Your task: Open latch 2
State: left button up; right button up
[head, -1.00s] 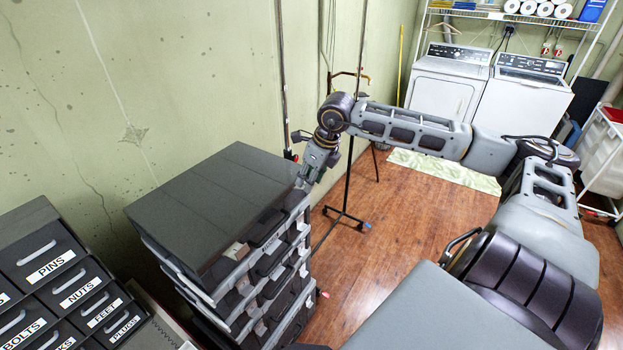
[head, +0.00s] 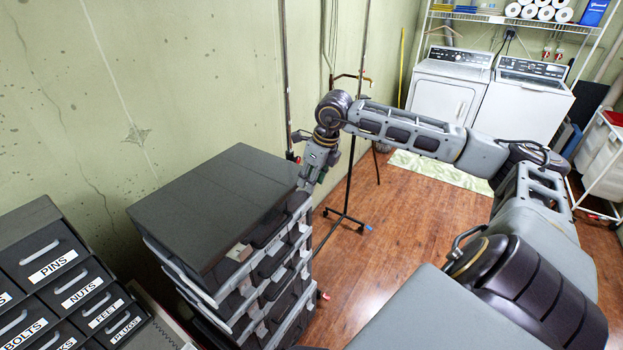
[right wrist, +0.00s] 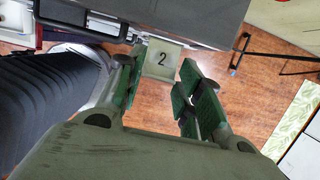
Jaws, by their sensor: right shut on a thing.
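A stack of dark grey cases (head: 215,205) stands left of centre in the head view, its smooth top lid closed. My right gripper (head: 308,181) is at the stack's far right corner. In the right wrist view a pale tag marked 2, latch 2 (right wrist: 162,62), lies at the case edge between the green-padded fingers of my right gripper (right wrist: 160,92). The gripper is shut on latch 2. In the head view the gripper hides this latch. Another latch with a pale tag (head: 238,252) shows at the near end of the same front edge. My left gripper is out of view.
A labelled drawer cabinet (head: 60,280) stands at the lower left. The green wall (head: 180,80) is behind the stack. A thin black stand (head: 348,190) rises just beyond the gripper.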

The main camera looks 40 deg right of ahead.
dwell(0.9)
jog(key=o, duration=0.9)
jog(key=shift+r, duration=0.1)
jog(key=shift+o, duration=0.2)
jog(key=shift+r, duration=0.1)
jog(key=v, duration=1.1)
jog(key=shift+r, duration=0.45)
jog(key=shift+w, duration=0.1)
